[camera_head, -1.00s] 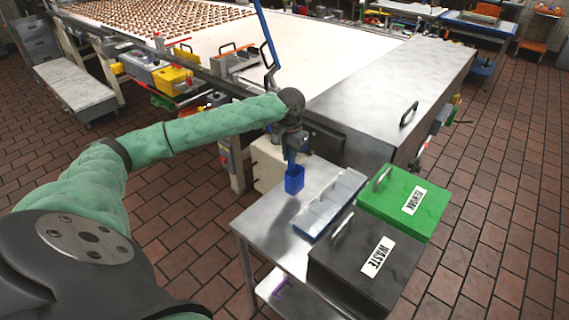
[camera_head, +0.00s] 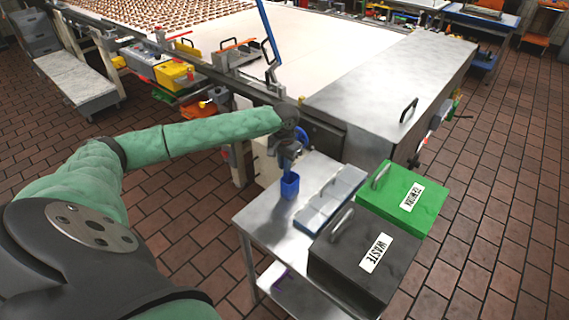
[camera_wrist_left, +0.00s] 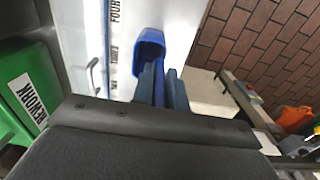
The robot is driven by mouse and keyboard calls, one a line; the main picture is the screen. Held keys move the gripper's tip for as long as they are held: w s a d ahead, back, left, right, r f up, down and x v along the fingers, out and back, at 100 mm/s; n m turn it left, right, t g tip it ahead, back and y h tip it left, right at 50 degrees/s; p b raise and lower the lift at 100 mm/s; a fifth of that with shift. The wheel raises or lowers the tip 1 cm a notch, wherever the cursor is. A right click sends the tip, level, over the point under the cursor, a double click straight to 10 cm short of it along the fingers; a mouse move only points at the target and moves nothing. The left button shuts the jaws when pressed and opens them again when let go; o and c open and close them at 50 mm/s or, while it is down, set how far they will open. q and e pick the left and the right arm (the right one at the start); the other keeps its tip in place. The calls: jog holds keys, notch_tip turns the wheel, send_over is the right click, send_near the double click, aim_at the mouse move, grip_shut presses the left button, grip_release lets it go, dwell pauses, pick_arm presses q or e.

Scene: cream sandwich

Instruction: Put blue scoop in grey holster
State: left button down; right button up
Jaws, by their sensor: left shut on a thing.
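The blue scoop (camera_head: 289,187) hangs upright below my left gripper (camera_head: 289,166), over the small steel table. In the left wrist view my left gripper (camera_wrist_left: 163,82) is shut on the scoop's handle, and the scoop's hollow cup (camera_wrist_left: 149,50) shows beyond the fingers. The cup looks empty. The scoop is left of the sectioned tray in the head view and apart from it. I cannot tell whether it touches the tabletop. I cannot make out the grey holster for sure in either view. My right gripper is not in view.
The sectioned tray (camera_head: 333,197) lies on the steel table (camera_head: 262,222). A black WASTE bin (camera_head: 335,262) and a green REWORK bin (camera_head: 388,211) stand to its right. The conveyor's steel cover (camera_head: 385,85) rises behind. Brick floor is free at right.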

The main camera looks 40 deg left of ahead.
pick_arm(q)
jog(key=c, duration=1.4)
grip_release()
